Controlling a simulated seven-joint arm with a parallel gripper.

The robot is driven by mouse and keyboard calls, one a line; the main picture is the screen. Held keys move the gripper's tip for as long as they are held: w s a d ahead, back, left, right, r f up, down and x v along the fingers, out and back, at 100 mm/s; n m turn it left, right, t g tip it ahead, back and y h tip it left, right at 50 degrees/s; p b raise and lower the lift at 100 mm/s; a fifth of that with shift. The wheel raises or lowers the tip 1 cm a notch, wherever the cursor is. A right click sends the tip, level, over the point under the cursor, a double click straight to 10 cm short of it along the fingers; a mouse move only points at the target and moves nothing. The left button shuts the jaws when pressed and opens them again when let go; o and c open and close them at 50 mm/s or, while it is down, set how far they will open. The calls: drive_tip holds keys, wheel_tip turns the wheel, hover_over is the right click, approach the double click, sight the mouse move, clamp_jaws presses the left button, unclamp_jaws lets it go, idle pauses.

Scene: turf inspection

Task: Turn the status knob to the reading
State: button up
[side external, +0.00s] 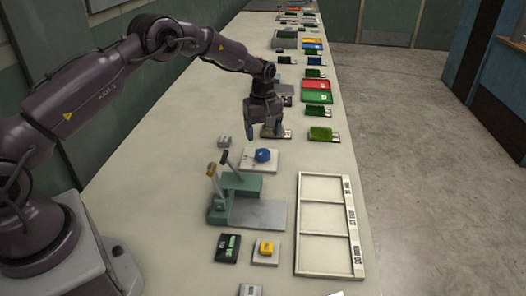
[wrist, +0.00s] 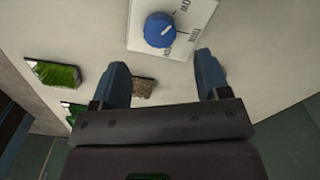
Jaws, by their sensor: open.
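The status knob (side external: 263,155) is a round blue dial on a white plate (side external: 248,161) that lies on the bench. In the wrist view the blue knob (wrist: 160,29) has a white pointer line aimed to the lower right, and its white plate (wrist: 137,42) carries printed labels, one reading "LOW" and others partly cut off. My gripper (side external: 264,134) hangs fingers down behind and above the knob. In the wrist view my gripper (wrist: 165,75) has its two blue fingers spread, with the knob beyond the fingertips, and nothing between them.
A green fixture with levers (side external: 236,186) stands in front of the knob plate. A white three-section tray (side external: 299,222) is at the right front. A yellow button box (side external: 266,250) and a dark meter (side external: 228,247) sit nearer. Several turf trays line the bench behind.

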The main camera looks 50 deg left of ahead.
sight(263, 152)
wheel_tip(263, 152, down, 7)
drive_tip(key=shift+f, duration=0.15)
drive_tip(key=c, duration=0.9)
